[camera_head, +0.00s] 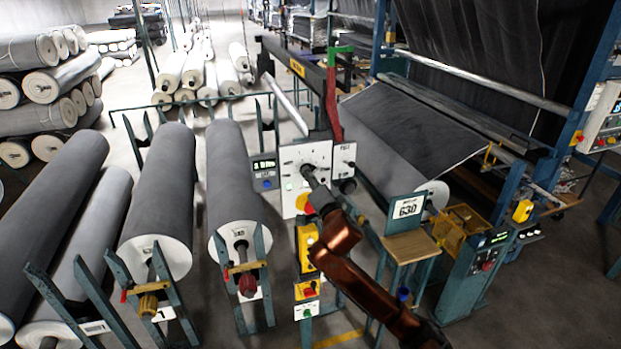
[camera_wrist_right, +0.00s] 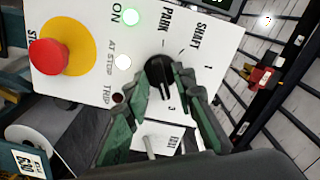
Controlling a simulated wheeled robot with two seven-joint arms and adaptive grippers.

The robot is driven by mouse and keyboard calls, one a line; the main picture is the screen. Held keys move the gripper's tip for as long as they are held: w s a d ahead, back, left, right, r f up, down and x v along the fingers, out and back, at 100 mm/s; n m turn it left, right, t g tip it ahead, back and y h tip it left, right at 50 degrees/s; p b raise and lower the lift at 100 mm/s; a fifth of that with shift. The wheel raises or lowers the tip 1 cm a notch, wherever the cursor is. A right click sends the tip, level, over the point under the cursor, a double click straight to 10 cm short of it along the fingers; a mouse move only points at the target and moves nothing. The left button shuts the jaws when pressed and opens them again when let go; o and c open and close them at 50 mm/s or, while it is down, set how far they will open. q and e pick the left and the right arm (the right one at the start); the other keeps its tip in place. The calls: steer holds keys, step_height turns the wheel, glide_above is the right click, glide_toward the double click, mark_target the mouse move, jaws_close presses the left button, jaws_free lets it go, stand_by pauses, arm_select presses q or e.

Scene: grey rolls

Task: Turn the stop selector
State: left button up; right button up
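The selector is a black knob (camera_wrist_right: 158,72) on a white control panel (camera_wrist_right: 80,15), beside the printed words PARK and SHAFT and some numbers. A pale line shows on its lower end; I cannot tell exactly which mark it points to. My right gripper (camera_wrist_right: 161,80) has its green fingers spread on either side of the knob, tips close to it; I cannot tell whether they touch. In the head view, the same panel (camera_head: 291,160) is in the middle, and my right gripper (camera_head: 309,174) is at its face, hiding the knob. My left gripper is not in view.
A red stop button (camera_wrist_right: 48,58) on a yellow disc sits left of the knob. Grey rolls (camera_head: 236,180) on stands lie to the left. A stand signed 630 (camera_head: 407,207) is at right.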

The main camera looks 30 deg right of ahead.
jaws_close()
stand_by(0.4)
steer(key=n+p, duration=1.2)
steer(key=n, duration=1.1)
steer(key=shift+d+f+n+p, duration=0.1)
steer(key=shift+d+n+p, duration=0.05)
steer(key=shift+n+p, duration=0.2)
stand_by(0.4)
